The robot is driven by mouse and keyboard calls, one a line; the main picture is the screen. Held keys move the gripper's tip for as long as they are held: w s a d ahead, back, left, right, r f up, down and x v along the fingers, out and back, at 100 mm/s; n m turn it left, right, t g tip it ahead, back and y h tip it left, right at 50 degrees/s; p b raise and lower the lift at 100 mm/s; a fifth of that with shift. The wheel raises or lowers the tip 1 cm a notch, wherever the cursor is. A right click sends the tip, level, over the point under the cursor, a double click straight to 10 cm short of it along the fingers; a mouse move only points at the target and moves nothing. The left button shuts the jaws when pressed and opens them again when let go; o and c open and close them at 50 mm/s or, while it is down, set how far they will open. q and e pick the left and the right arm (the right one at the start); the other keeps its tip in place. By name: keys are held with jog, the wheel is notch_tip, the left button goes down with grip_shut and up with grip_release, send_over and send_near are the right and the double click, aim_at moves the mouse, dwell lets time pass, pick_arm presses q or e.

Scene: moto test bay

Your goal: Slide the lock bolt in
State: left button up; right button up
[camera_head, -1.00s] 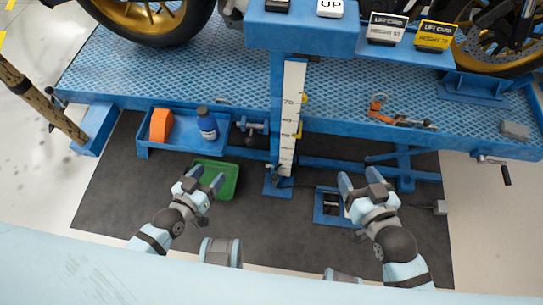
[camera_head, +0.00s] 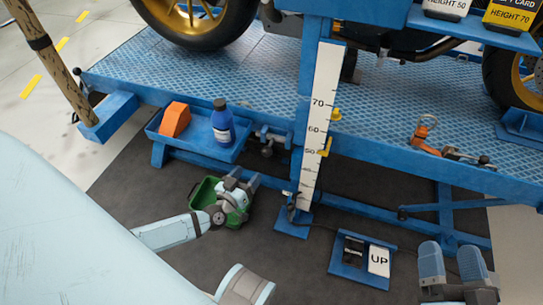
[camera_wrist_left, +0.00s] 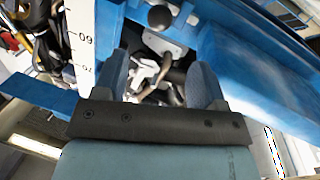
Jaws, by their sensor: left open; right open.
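The lock bolt appears to be the small metal fitting with a dark round knob (camera_head: 267,149) on the blue lift frame, right of the blue tool tray. In the left wrist view a black ball knob (camera_wrist_left: 160,17) and pale metal bracket (camera_wrist_left: 162,42) show beyond the fingertips; the bolt's exact travel cannot be told. My left gripper (camera_head: 243,180) is open and empty, below the fitting and in front of the green bin. In its wrist view the gripper's two fingers (camera_wrist_left: 160,72) stand apart. My right gripper (camera_head: 452,262) is open and empty at the lower right.
A blue tray (camera_head: 205,148) holds an orange block (camera_head: 174,119) and a blue bottle (camera_head: 222,122). A green bin (camera_head: 203,192) is partly hidden by my left gripper. A white height scale (camera_head: 319,120) stands right of the fitting. A pedal box marked UP (camera_head: 378,261) lies on the dark mat.

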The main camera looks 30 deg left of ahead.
aim_at(265, 155)
pick_arm(q)
jog(key=w+b, duration=0.1)
jog(key=w, duration=0.5)
jog(key=w+b, duration=0.2)
jog(key=w, duration=0.3)
jog(key=shift+w+a, duration=0.2)
jog(key=shift+w, duration=0.2)
pick_arm(e)
jog(key=f+g, duration=0.1)
jog(key=f, duration=0.2)
jog(key=f+g, duration=0.1)
jog(key=f, duration=0.1)
jog(key=shift+w+a+f+n, duration=0.1)
jog(key=shift+a+f+n, duration=0.1)
jog(key=shift+f+n, duration=0.15)
